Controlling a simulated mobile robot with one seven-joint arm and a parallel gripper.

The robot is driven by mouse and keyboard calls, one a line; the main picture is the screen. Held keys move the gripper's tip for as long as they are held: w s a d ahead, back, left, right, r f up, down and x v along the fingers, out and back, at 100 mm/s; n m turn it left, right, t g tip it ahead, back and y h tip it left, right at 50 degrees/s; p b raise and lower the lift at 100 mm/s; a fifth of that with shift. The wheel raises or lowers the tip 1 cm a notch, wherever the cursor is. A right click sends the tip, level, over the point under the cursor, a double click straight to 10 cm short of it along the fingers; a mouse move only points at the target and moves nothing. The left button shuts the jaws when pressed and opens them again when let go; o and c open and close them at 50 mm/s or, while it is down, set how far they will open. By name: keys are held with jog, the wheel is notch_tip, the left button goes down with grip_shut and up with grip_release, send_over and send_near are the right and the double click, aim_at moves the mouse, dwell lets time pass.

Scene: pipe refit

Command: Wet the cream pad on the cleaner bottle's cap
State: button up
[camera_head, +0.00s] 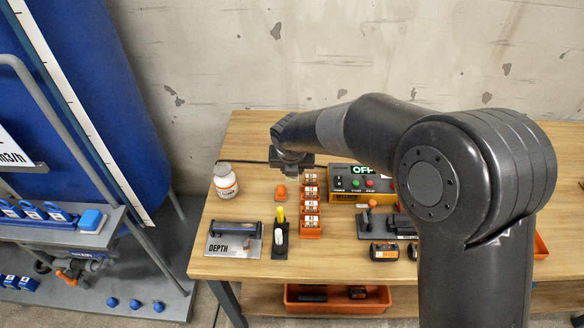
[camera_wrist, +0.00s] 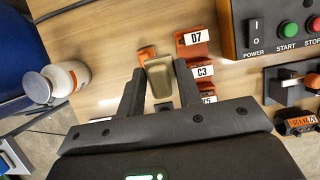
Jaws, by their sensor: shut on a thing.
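The cleaner bottle (camera_head: 227,184) stands upright at the table's back left. It is white with an orange-marked label and a greyish cap (camera_head: 222,168). In the wrist view the bottle (camera_wrist: 68,78) is at the left, its cap (camera_wrist: 37,87) facing the camera. My gripper (camera_wrist: 160,85) is shut on a cream-tan block, the pad (camera_wrist: 159,78). An orange piece (camera_wrist: 147,53) shows just beyond the pad; I cannot tell whether they are joined. In the head view my gripper (camera_head: 291,167) is to the right of the bottle, apart from it, and the pad's contact face is hidden.
A column of orange labelled bins (camera_head: 312,203) is close to the right of my gripper. The control box (camera_head: 361,184) reads OFF. The DEPTH fixture (camera_head: 235,240) and a stand with a yellow-tipped tool (camera_head: 280,232) are in front.

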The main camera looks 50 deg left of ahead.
jog(key=s+a+r, duration=0.3)
jog(key=s+a, duration=0.2)
jog(key=a, duration=0.4)
notch_tip(320, 180, up, 3)
send_over(223, 166)
jog(key=shift+s+d+f, duration=0.15)
jog(key=shift+f, duration=0.75)
jog(key=shift+s+d+f, duration=0.15)
jog(key=shift+f, duration=0.75)
jog(key=shift+s+d+f, duration=0.15)
jog(key=shift+f, duration=0.75)
jog(key=shift+f, duration=0.9)
jog(key=shift+r, duration=3.55)
jog(key=shift+w, duration=0.1)
